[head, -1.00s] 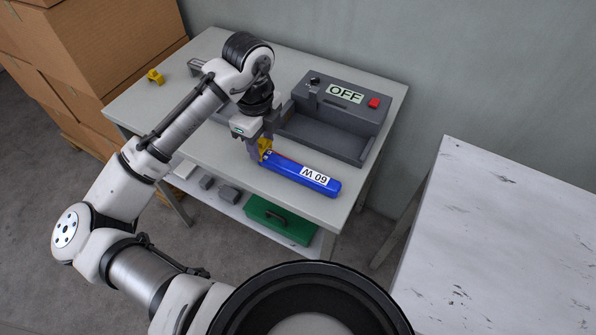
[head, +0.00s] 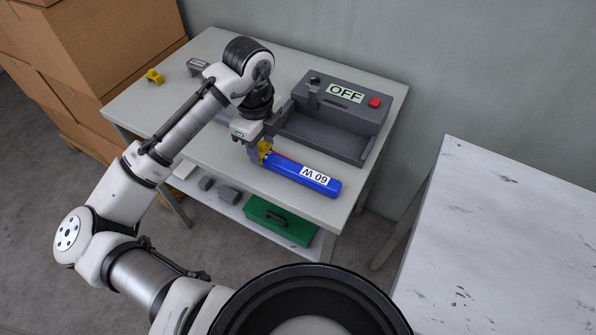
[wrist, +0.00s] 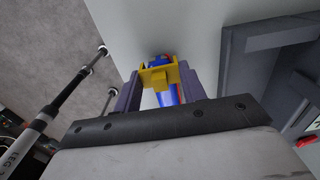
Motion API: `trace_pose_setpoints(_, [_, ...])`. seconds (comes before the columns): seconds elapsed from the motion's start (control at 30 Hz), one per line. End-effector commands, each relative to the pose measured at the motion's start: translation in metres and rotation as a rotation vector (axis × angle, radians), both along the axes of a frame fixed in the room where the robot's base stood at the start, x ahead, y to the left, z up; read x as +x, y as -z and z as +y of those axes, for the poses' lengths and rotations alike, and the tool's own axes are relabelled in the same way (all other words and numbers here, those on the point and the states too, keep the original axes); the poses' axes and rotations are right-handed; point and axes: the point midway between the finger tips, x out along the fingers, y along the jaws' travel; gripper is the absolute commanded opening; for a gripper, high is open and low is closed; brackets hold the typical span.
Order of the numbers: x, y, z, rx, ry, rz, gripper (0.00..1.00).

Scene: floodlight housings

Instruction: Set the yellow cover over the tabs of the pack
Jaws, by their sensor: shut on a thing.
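Some red shows at that end, and the pack also shows in the wrist view (wrist: 166,98). My gripper (head: 259,151) is shut on a yellow cover (wrist: 159,76), held between both fingers. In the head view the cover (head: 265,148) is right at the pack's left end. The tabs are hidden, and I cannot tell whether the cover is seated over them or just above.
A grey housing (head: 349,120) with an "OFF" label and red button stands behind the pack. Another yellow piece (head: 154,77) and a small grey block (head: 198,67) lie at the far left of the table. A green case (head: 282,220) sits on the lower shelf.

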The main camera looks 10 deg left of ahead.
Motion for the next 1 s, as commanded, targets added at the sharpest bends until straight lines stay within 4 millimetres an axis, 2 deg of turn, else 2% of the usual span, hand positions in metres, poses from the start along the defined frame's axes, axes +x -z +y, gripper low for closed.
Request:
trace_pose_setpoints(0.1, [0.0,0.002,0.0,0.0,0.0,0.0,0.25])
trace_pose_setpoints(0.13, [0.0,0.002,0.0,0.0,0.0,0.0,0.42])
trace_pose_setpoints(0.3, [0.0,0.001,0.0,0.0,0.0,0.0,0.65])
trace_pose_setpoints(0.33, [0.0,0.001,0.0,0.0,0.0,0.0,0.66])
trace_pose_setpoints(0.67, [0.0,-0.003,0.0,0.001,0.0,0.0,0.66])
trace_pose_setpoints(0.83, [0.0,-0.027,0.0,0.001,0.001,-0.002,0.66])
trace_pose_setpoints(1.0, [0.001,-0.068,0.001,0.006,-0.001,-0.003,0.66])
